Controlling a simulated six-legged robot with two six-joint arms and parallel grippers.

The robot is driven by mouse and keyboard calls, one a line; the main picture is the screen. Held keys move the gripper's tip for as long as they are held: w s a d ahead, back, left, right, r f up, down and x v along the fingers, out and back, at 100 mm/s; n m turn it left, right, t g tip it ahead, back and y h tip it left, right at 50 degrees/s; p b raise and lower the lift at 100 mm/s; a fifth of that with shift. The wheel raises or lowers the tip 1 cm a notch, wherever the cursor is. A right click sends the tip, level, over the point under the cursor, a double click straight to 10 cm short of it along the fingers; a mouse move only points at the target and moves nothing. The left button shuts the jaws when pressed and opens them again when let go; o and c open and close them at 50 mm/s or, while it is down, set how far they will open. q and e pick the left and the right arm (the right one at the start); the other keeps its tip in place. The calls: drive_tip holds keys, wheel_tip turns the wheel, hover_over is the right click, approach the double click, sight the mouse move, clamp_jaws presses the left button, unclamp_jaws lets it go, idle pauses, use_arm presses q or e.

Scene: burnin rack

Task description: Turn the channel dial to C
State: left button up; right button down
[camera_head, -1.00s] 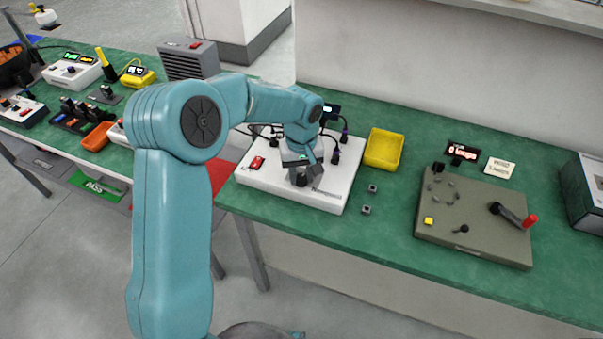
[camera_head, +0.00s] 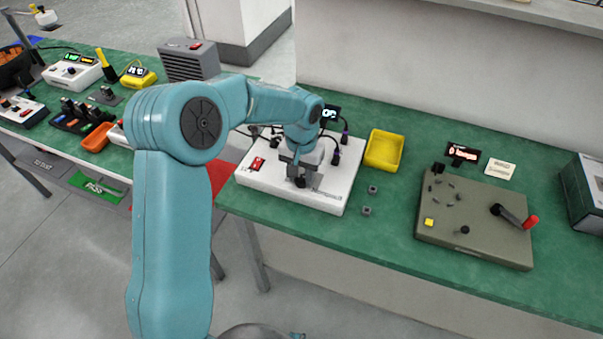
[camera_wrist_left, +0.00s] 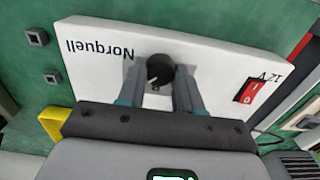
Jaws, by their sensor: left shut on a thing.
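The channel dial (camera_wrist_left: 158,70) is a round black knob with a light pointer mark, on the white panel labelled Norquell (camera_head: 335,201). My left gripper (camera_wrist_left: 160,82) is shut on the dial, with one finger on each side of it in the left wrist view. In the head view the left gripper (camera_head: 299,178) points down onto the front part of the panel, and the dial is partly hidden by the fingers. The letters around the dial are too small or hidden to read. My right gripper is not in view.
A red rocker switch (camera_wrist_left: 251,91) is on the same panel. Black plugs (camera_head: 336,157) and a small display (camera_head: 330,113) stand at its back. A yellow bin (camera_head: 384,150) and two small grey blocks (camera_head: 367,211) are to the right, before an olive board (camera_head: 471,236) with a crank.

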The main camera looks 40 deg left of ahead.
sight(301, 178)
use_arm(q)
drive_tip(key=shift+w, duration=0.1)
drive_tip(key=o, duration=1)
drive_tip(key=shift+o, duration=0.2)
wheel_tip(301, 178, up, 16)
drive_tip(key=shift+r+p, duration=0.2)
drive_tip(key=shift+p, duration=0.15)
